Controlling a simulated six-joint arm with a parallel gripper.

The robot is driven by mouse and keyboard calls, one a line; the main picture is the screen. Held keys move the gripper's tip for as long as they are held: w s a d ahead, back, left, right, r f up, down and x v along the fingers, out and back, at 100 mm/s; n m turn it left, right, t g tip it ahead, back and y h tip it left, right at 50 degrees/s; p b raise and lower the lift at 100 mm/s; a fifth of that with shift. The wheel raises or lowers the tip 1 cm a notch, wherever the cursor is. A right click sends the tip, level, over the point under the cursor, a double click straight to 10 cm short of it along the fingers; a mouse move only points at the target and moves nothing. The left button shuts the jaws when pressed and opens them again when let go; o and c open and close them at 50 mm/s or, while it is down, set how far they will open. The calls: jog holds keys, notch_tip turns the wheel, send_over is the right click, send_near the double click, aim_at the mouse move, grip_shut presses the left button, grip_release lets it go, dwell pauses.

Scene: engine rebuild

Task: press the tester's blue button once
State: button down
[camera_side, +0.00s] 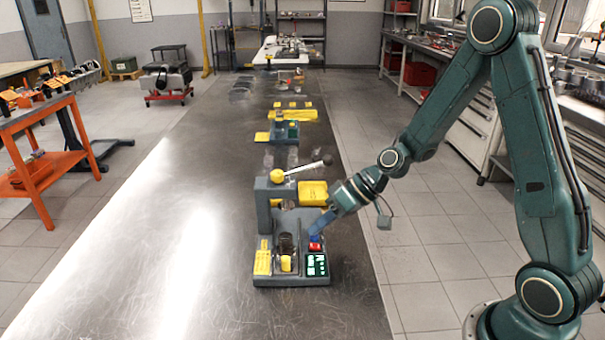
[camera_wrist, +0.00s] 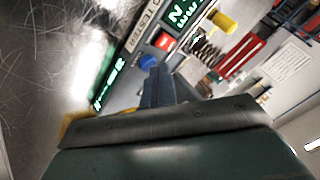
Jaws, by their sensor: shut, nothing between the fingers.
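The tester (camera_side: 290,278) stands on the steel table, with a grey base, a spring and a lit green display (camera_side: 317,265). Its blue button (camera_wrist: 148,62) is round and shows in the wrist view, beside a square red button (camera_wrist: 163,40). My gripper (camera_wrist: 158,72) is shut and empty; its blue fingertips are very close to the blue button. I cannot tell whether they touch it. In the side view my gripper (camera_side: 316,232) points down at the tester's right part, just behind the red button (camera_side: 315,246). There the blue fingers blend with the blue button.
More fixtures (camera_side: 286,130) stand farther back. The table's left side is clear.

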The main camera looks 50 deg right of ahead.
aim_at(319, 238)
jog(key=shift+r, duration=0.8)
jog(key=shift+r, duration=0.15)
notch_tip(319, 238, up, 5)
jog(key=shift+f, duration=0.1)
dwell(0.6)
dwell(0.6)
